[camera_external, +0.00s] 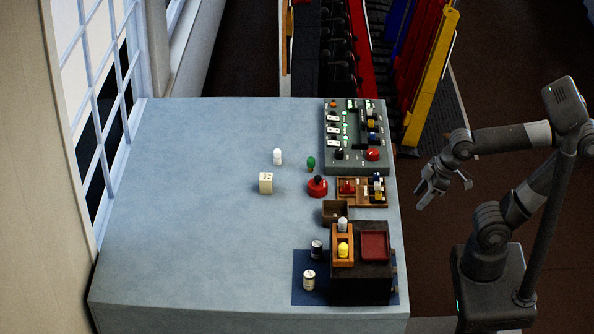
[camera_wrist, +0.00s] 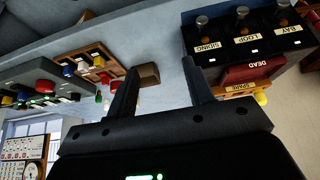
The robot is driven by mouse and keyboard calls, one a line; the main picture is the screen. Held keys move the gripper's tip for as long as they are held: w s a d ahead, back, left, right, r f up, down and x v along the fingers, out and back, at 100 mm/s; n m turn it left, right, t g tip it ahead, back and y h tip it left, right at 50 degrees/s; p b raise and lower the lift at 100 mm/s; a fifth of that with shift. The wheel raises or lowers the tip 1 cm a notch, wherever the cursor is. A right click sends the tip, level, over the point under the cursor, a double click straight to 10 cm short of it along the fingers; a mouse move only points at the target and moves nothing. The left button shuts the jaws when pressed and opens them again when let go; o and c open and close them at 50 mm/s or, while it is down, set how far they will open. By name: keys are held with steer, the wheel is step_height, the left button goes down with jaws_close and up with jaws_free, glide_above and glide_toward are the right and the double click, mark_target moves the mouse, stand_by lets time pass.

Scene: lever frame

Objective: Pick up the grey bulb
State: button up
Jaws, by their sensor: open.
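A small grey bulb (camera_external: 343,224) stands upright in an orange-brown wooden holder (camera_external: 333,257) on the table, behind a yellow bulb (camera_external: 343,250) in the same holder. In the wrist view the holder (camera_wrist: 236,90) is marked SPARE, with the yellow bulb (camera_wrist: 260,98) at its right end. I cannot make out the grey bulb there. My gripper (camera_external: 446,195) is open and empty, off the table's right edge and well apart from the bulb. Its two fingers (camera_wrist: 161,80) show spread in the wrist view.
A black box (camera_external: 362,290) with a dark red tray (camera_external: 375,246) stands beside the holder. A brown open box (camera_external: 334,211) is just behind it. A control panel (camera_external: 356,138), white bulb (camera_external: 277,157) and green bulb (camera_external: 311,163) stand farther back. The table's left side is clear.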

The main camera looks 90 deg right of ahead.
steer(key=w+a+r+n, duration=0.1)
steer(key=w+a+r, duration=0.1)
steer(key=w+r, duration=0.25)
steer(key=w+a+r+n, duration=0.1)
steer(key=w+a+r, duration=0.2)
steer(key=w, duration=0.3)
steer(key=n+g+y, duration=0.1)
glide_toward(343, 226)
steer(key=shift+d+x, duration=0.2)
steer(key=shift+x, duration=1.1)
steer(key=shift+d+x, duration=0.2)
steer(key=shift+x, duration=1.1)
steer(key=shift+d+x, duration=0.2)
steer(key=shift+x, duration=1.15)
steer(key=shift+w, duration=0.15)
jaws_close()
